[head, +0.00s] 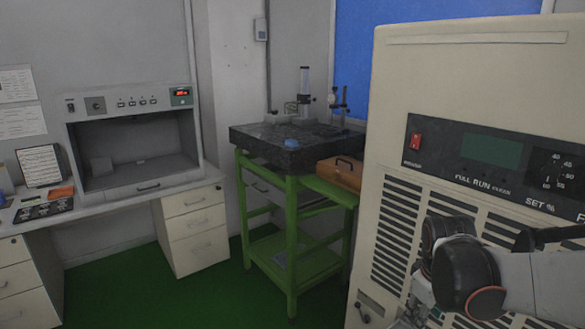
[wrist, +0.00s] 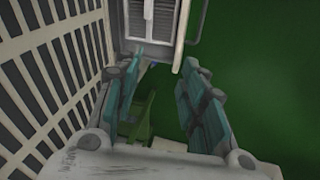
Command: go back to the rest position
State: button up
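My gripper (wrist: 160,90) shows in the wrist view with its two teal-padded fingers spread apart. Nothing is held between them; the green floor and a green frame part show through the gap. In the head view, my arm crosses the lower right in front of the beige machine (head: 440,85). Its dark joint and pale link hide part of the machine's vents. The gripper fingers cannot be made out clearly there.
The machine's slatted side (wrist: 45,80) stands close left of my gripper. A green stand (head: 292,240) carries a dark stone plate (head: 260,138) with gauges; a brown case (head: 338,172) is beside it. A desk (head: 125,205) holds a test box (head: 140,110). Green floor (head: 150,285) is open in front.

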jog(key=s+a+r+m+t, duration=0.2)
jog(key=s+a+r+m, duration=0.1)
jog(key=s, duration=0.4)
jog(key=s+a+r+m+t+y, duration=0.1)
jog(key=s+a+r+m+t, duration=0.1)
jog(key=s+a, duration=0.3)
jog(key=shift+s+a+r+m+t, duration=0.45)
jog(key=shift+s+r, duration=0.35)
jog(key=shift+s, duration=0.35)
jog(key=shift+d, duration=0.15)
